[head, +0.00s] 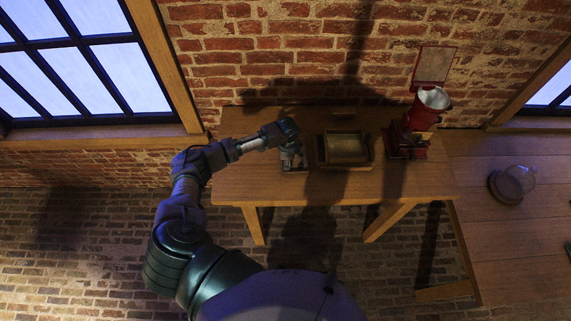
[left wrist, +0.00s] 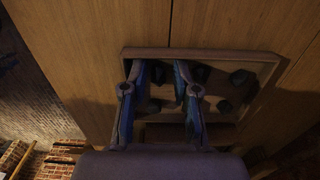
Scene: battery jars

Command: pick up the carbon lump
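Several dark carbon lumps (left wrist: 240,78) lie in a shallow wooden tray (left wrist: 200,53) in the left wrist view. I cannot tell which one the task means. My left gripper (left wrist: 160,72) is over the left part of the tray, with its two fingers apart. Dark shapes show between the fingers, but shadow hides whether they touch anything. In the head view my left gripper (head: 291,160) points down over the table, left of a wooden box, and covers most of the tray. My right gripper is not in view.
The wooden box (head: 345,147) stands on the wooden table (head: 250,185). A red machine with a metal hopper (head: 434,98) stands at the table's right. A glass-domed item (head: 507,185) sits on the surface farther right. The table's front left is clear.

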